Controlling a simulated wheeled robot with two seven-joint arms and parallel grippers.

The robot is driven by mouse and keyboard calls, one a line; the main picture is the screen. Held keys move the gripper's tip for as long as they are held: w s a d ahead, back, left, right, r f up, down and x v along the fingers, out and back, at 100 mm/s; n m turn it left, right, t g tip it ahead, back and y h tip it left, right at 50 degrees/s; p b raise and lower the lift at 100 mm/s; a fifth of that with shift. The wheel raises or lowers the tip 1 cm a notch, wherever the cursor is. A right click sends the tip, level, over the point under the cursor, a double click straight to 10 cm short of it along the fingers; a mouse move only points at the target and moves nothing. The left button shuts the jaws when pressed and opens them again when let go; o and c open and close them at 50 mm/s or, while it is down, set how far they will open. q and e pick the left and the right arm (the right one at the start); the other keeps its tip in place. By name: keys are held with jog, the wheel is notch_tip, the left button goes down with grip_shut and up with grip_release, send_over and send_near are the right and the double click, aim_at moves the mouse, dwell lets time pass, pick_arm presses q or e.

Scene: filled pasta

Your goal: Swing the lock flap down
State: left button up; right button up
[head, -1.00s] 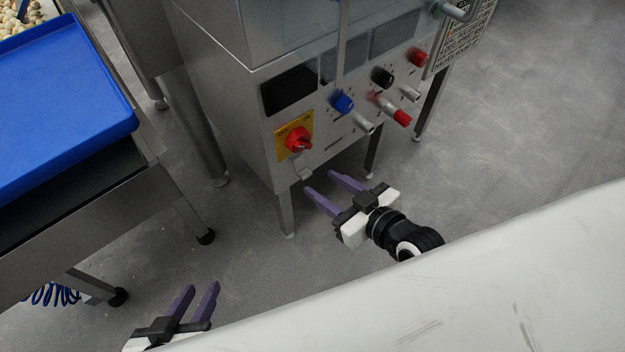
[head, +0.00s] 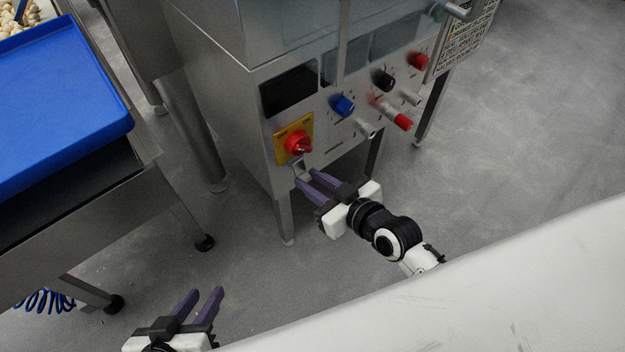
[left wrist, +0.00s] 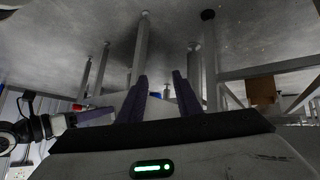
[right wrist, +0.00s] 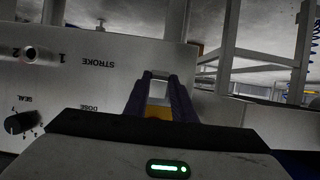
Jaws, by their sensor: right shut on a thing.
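The lock flap (head: 301,168) is a small grey metal tab at the lower edge of the yellow switch plate (head: 280,147), under the red rotary switch (head: 297,143). My right gripper (head: 306,177) is at the flap, with its purple fingers shut on it. In the right wrist view the flap (right wrist: 158,90) shows as a pale tab between the fingertips, with the yellow plate (right wrist: 157,112) below it. My left gripper (head: 205,292) is open and empty over the floor at lower left, and its spread fingers show in the left wrist view (left wrist: 160,80).
A table with a blue tray (head: 60,130) stands at left. The grey floor (head: 520,120) at right is clear.

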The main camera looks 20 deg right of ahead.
jog(key=shift+f+b, duration=0.25)
jog(key=shift+b, duration=0.1)
pick_arm(q)
jog(key=d+b, duration=0.1)
jog(key=d+f+m+h+b, duration=0.1)
jog(key=b, duration=0.1)
jog(key=w+d+g+b, duration=0.1)
jog(key=b, duration=0.1)
jog(key=shift+w+d+f+h, duration=0.1)
jog(key=shift+d+f+h, duration=0.05)
jog(key=shift+d+h, duration=0.15)
pick_arm(e)
jog(key=t, duration=0.1)
jog(key=t+y, duration=0.1)
jog(key=shift+w+a+f+t, duration=0.15)
jog(key=shift+w+f+t, duration=0.2)
jog(key=shift+w+t, duration=0.05)
jog(key=o, duration=1.1)
jog(key=shift+c, duration=0.2)
jog(key=shift+s, duration=0.1)
